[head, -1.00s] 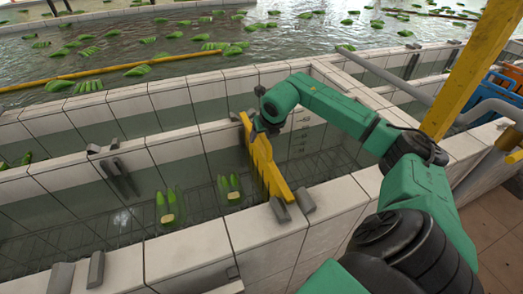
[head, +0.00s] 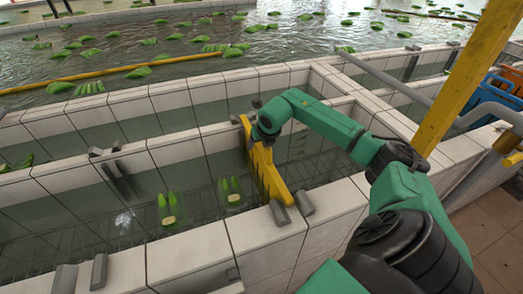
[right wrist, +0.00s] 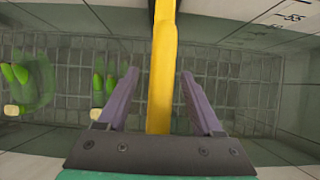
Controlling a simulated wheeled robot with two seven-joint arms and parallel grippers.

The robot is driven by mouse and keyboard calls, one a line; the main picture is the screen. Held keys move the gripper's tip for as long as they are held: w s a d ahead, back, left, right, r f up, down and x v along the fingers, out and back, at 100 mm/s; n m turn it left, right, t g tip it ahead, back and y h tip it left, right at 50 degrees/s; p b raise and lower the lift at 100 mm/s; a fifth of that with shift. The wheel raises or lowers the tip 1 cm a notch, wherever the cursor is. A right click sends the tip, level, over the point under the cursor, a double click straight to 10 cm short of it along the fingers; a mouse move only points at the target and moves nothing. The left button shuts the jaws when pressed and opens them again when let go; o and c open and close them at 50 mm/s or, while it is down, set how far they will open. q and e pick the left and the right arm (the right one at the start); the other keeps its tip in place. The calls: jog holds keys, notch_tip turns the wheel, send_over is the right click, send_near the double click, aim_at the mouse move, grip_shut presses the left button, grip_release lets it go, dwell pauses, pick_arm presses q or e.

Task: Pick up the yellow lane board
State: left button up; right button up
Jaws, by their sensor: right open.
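The yellow lane board (head: 268,174) stands on edge across the narrow water channel, between the grey brackets on its two walls. My right gripper (head: 256,135) is over the far half of the board, from above. In the right wrist view the yellow board (right wrist: 162,65) runs between the two purple fingers of the right gripper (right wrist: 152,95). The fingers are apart, with a gap on each side of the board. In the head view my arm hides the fingertips. My left gripper is not in view.
Grey brackets (head: 304,202) sit on the near wall (head: 265,228) beside the board's end. Green banana bunches (head: 231,192) lie in the channel left of the board. A yellow post (head: 466,78) and grey pipe (head: 395,82) stand at the right. Blue and orange crates (head: 497,90) are beyond.

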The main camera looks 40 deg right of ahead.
jog(key=shift+c, duration=0.3)
grip_shut()
